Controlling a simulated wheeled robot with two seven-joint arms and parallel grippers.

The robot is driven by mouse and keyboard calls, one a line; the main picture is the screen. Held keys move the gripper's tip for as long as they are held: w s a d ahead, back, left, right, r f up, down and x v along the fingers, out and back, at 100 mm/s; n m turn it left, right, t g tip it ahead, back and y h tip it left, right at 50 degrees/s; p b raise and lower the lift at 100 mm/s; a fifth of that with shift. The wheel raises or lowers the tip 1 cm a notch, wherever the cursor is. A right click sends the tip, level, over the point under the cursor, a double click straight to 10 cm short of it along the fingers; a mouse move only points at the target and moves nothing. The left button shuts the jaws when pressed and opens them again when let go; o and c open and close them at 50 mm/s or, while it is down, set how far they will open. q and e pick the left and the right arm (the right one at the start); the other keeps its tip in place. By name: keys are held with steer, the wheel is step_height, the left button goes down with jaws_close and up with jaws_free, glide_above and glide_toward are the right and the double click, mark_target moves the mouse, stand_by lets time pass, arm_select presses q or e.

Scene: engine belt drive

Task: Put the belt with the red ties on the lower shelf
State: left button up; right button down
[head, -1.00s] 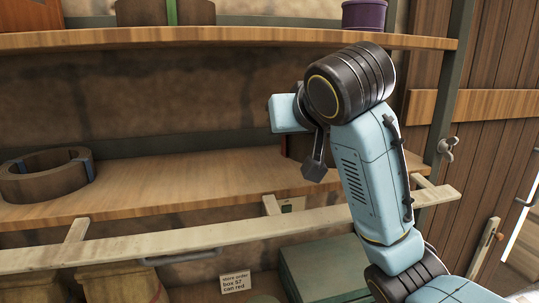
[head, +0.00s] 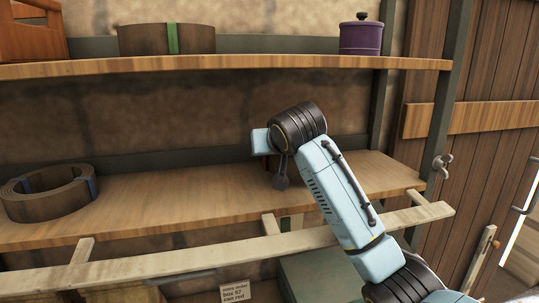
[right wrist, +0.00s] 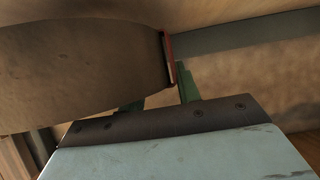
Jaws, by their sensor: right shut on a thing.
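The belt with the red ties (right wrist: 85,75) is a brown coil at the upper left of the right wrist view, with one red tie (right wrist: 169,60) at its edge. My right gripper (right wrist: 160,95) is shut on this belt, its green fingers partly hidden by the wrist body. In the head view my right arm reaches over the lower shelf (head: 150,205), and its wrist hides the fingers and nearly all of the belt. I cannot tell whether the belt touches the shelf. My left gripper is not in view.
A belt with blue ties (head: 50,205) lies at the lower shelf's left. A belt with a green tie (head: 140,40), a purple canister (head: 360,37) and a wooden crate (head: 30,40) stand above. A pale rail (head: 170,265) crosses in front. The lower shelf's middle is clear.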

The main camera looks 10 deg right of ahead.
steer(key=shift+f, duration=0.7)
steer(key=shift+w+f+p, duration=0.2)
steer(key=shift+f+p, duration=0.2)
steer(key=shift+p, duration=0.1)
steer(key=shift+f, duration=0.1)
steer(key=shift+f, duration=0.1)
steer(key=c, duration=1)
jaws_free()
steer(key=shift+f, duration=0.1)
